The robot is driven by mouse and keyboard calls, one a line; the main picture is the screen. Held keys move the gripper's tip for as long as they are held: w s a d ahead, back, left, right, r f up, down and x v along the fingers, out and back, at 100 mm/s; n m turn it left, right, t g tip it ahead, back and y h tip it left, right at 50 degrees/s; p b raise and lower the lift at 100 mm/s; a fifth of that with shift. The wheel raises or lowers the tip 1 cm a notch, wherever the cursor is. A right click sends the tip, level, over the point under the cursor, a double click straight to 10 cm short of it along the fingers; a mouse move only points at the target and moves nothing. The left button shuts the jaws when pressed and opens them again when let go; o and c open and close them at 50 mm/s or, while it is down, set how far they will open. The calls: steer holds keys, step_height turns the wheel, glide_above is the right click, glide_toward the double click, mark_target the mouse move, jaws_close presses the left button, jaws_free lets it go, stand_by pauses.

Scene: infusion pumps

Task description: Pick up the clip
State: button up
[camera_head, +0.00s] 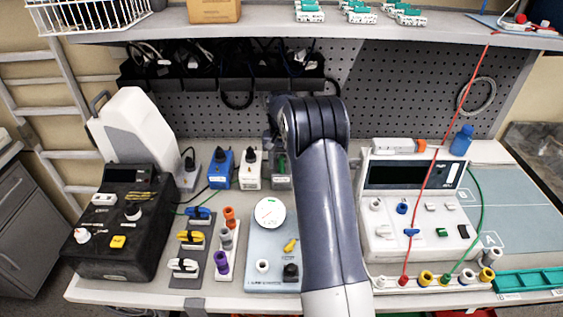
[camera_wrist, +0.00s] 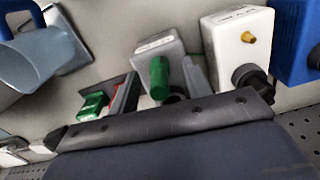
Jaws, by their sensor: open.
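Part of my gripper (camera_wrist: 165,122) shows in the wrist view as a dark body with a black, bolted front edge. It is open; its fingertips are not clearly seen, and my arm hides it in the head view. Beyond that edge are a small green piece (camera_wrist: 92,105) by a dark holder with red, and a grey box with a green knob (camera_wrist: 159,76). Several green-and-white clip-like pieces lie on the upper shelf, one of them a green piece (camera_head: 309,12). I cannot tell which thing is the clip.
A blue box (camera_head: 221,170) and a white box (camera_head: 249,170) stand left of my arm. A black device (camera_head: 115,245) is at the left, and a white device (camera_head: 415,210) with red and green wires at the right. The blue-grey mat (camera_head: 520,215) has bare room.

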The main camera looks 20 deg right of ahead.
steer(key=shift+f, duration=0.45)
jaws_close()
